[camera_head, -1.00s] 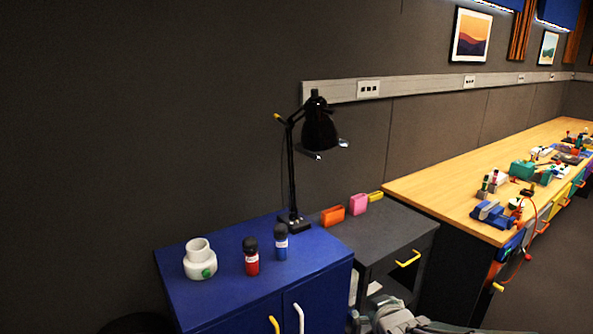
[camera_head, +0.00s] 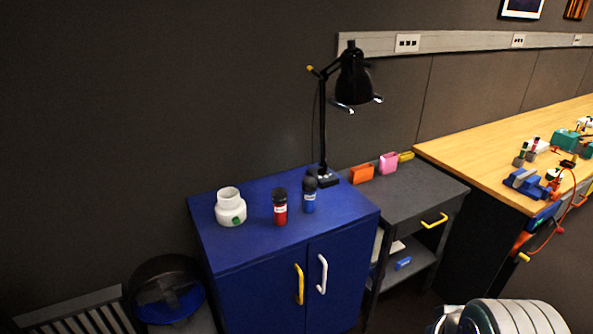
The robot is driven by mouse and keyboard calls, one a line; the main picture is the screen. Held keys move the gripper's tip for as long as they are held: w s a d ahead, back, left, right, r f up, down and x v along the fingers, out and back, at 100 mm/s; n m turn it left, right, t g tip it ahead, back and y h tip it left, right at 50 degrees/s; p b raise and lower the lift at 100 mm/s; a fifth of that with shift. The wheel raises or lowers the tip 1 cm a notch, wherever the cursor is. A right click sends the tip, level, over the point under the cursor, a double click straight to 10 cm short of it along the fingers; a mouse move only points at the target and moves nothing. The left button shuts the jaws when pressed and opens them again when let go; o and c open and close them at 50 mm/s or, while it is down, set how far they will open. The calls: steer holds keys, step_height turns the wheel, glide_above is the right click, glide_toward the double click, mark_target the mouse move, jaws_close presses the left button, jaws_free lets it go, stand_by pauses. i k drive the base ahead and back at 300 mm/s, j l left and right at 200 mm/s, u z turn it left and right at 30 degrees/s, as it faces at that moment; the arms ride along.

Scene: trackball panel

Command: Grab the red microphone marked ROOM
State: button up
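The red microphone (camera_head: 280,208) has a dark head and a small white label. It stands upright on the top of the blue cabinet (camera_head: 250,249), between a white jar (camera_head: 230,208) on its left and a blue microphone (camera_head: 309,193) on its right. The label is too small to read. Part of my arm shows at the bottom right, well apart from the microphones. My gripper's fingers cannot be made out in the head view.
A black desk lamp (camera_head: 323,130) stands behind the blue microphone, its head overhanging to the right. A dark grey cart (camera_head: 430,190) and a cluttered wooden bench (camera_head: 480,152) stand right of the cabinet.

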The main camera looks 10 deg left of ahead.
mark_target(279, 195)
steer(key=i+j+u, duration=0.2)
steer(key=i+u, duration=0.2)
steer(key=i, duration=0.15)
steer(key=i+u, duration=0.35)
steer(key=i, duration=0.25)
